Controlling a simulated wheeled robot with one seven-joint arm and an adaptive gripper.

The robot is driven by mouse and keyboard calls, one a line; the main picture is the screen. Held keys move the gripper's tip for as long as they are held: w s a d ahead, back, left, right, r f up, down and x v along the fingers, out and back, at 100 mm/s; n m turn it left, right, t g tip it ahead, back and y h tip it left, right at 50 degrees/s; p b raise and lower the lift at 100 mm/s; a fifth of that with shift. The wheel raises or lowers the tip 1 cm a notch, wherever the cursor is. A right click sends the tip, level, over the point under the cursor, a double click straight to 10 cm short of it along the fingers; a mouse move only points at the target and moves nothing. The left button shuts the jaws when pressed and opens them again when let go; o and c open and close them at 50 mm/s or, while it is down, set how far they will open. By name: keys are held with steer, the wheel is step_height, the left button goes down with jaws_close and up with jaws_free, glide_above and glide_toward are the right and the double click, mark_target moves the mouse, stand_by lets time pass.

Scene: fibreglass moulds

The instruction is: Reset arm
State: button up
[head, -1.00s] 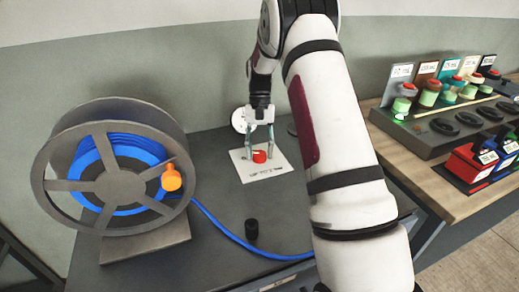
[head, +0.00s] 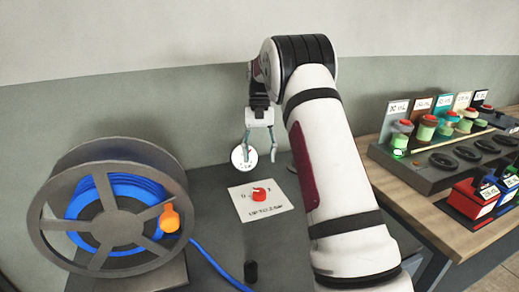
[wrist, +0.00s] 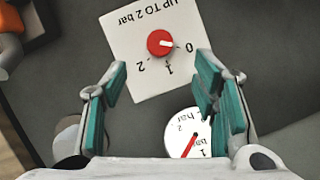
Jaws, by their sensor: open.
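A red knob (head: 259,195) sits on a white square plate (head: 273,209) with the marks 0, 1 and 2. In the wrist view the knob (wrist: 160,42) has a white pointer toward the 0, and the plate (wrist: 122,30) reads "UP TO 2 bar". My gripper (head: 260,154) is open and empty, raised above the table and clear of the knob. Its teal-padded fingers (wrist: 162,82) are apart in the wrist view. A round white gauge (head: 240,158) stands behind the plate; its red needle shows in the wrist view, where the gauge (wrist: 180,126) is partly hidden by a finger.
A reel with blue hose (head: 115,215) and an orange fitting (head: 169,218) stands at the left. A small black cylinder (head: 251,271) stands at the front. At the right, a wooden bench (head: 420,200) carries a rack with several red-capped jars (head: 425,130) and red and blue boxes (head: 473,198).

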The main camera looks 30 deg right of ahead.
steer(key=shift+v, duration=0.8)
steer(key=s+a+r+n+t+h+p, duration=0.1)
steer(key=s+a+r+t+p, duration=0.1)
steer(key=s+a+r, duration=0.5)
steer(key=s+a+r+n+t+h+p, duration=0.15)
steer(key=s+a+r, duration=0.25)
steer(key=s+r, duration=0.4)
steer(key=s+a+n+t+p, duration=0.1)
steer(key=s+a, duration=0.3)
steer(key=s, duration=0.7)
steer(key=s+a+n+t+p, duration=0.2)
steer(key=s+a+n+t, duration=0.1)
steer(key=s, duration=0.8)
steer(key=shift+s+a, duration=0.25)
steer(key=shift+a, duration=0.15)
